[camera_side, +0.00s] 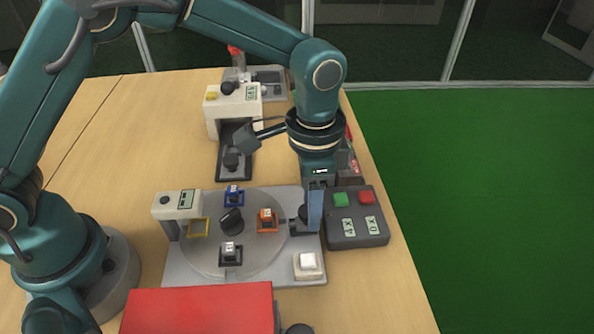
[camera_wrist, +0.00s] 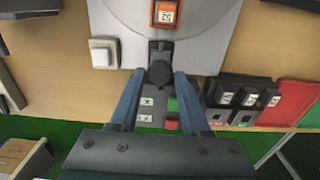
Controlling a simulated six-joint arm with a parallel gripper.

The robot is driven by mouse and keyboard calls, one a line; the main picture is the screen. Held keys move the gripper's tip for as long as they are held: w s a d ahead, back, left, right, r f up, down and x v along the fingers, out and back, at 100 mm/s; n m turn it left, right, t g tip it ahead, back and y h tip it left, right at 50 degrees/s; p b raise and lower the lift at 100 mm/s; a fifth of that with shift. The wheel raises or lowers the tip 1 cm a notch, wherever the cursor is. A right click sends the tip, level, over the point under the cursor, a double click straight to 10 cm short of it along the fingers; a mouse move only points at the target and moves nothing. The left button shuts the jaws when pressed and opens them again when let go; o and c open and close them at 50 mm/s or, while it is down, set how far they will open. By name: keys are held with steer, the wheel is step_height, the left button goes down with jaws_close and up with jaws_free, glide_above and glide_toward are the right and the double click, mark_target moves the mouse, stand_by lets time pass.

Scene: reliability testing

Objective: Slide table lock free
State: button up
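The table lock is a black knob on a dark bracket (camera_side: 299,228) at the right edge of the round turntable (camera_side: 195,262). In the wrist view the lock knob (camera_wrist: 160,72) shows below the turntable disc (camera_wrist: 195,18). My gripper (camera_side: 315,212) points down at the lock, and one blue finger hides part of it in the side view. In the wrist view my gripper (camera_wrist: 159,75) is open, with one finger on each side of the knob. Narrow gaps seem to show between the fingers and the knob; contact is not clear.
A dark control box (camera_side: 357,222) with green and red buttons stands close right of my gripper. A white button (camera_side: 308,261) is in front. The turntable carries several small coloured blocks, one orange (camera_side: 267,221). A red box (camera_side: 200,308) lies nearer the camera.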

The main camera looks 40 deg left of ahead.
stand_by(0.3)
steer(key=shift+r, duration=2.5)
steer(key=shift+a, duration=0.1)
